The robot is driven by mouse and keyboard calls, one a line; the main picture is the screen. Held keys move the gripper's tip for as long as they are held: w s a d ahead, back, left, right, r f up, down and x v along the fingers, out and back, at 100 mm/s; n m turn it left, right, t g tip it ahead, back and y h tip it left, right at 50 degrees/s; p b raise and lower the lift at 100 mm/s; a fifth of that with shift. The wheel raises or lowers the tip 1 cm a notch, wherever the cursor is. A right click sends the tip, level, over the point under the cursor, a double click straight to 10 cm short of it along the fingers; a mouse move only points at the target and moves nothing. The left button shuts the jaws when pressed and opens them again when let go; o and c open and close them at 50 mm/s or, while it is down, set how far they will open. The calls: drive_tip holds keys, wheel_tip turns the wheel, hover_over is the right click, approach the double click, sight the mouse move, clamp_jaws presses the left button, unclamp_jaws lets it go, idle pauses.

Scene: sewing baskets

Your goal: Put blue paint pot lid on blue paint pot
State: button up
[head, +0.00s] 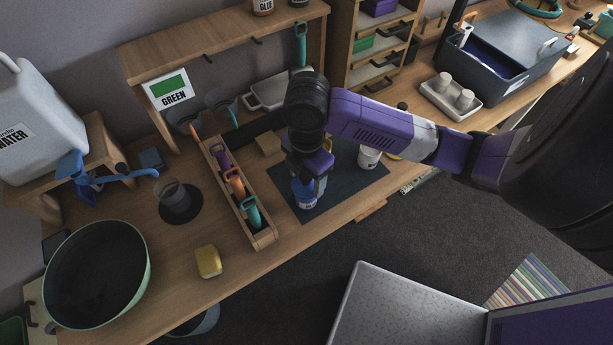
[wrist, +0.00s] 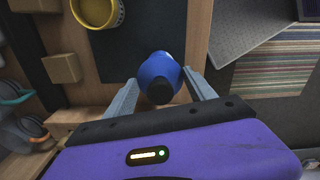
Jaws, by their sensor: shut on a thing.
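My gripper (wrist: 161,80) is shut on the blue paint pot lid (wrist: 158,68), which shows as a round blue shape with a dark knob-like part between the two fingers. In the head view my gripper (head: 308,181) is low over the dark mat (head: 346,183), right at the blue paint pot (head: 307,204), which has a pale label. The pot stands near the mat's front edge. The lid hides the pot in the wrist view. I cannot tell whether lid and pot touch or how well they line up.
A white pot (head: 369,158) stands on the mat to the right; a yellow pot (wrist: 98,8) is behind. A wooden tray of tools (head: 266,237) lies left of the mat. A yellow block (head: 208,262) and large bowl (head: 146,276) are further left.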

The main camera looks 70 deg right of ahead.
drive_tip(key=shift+f+b, duration=0.75)
drive_tip(key=o, duration=1.4)
wheel_tip(320, 180, up, 8)
drive_tip(key=shift+f, duration=0.1)
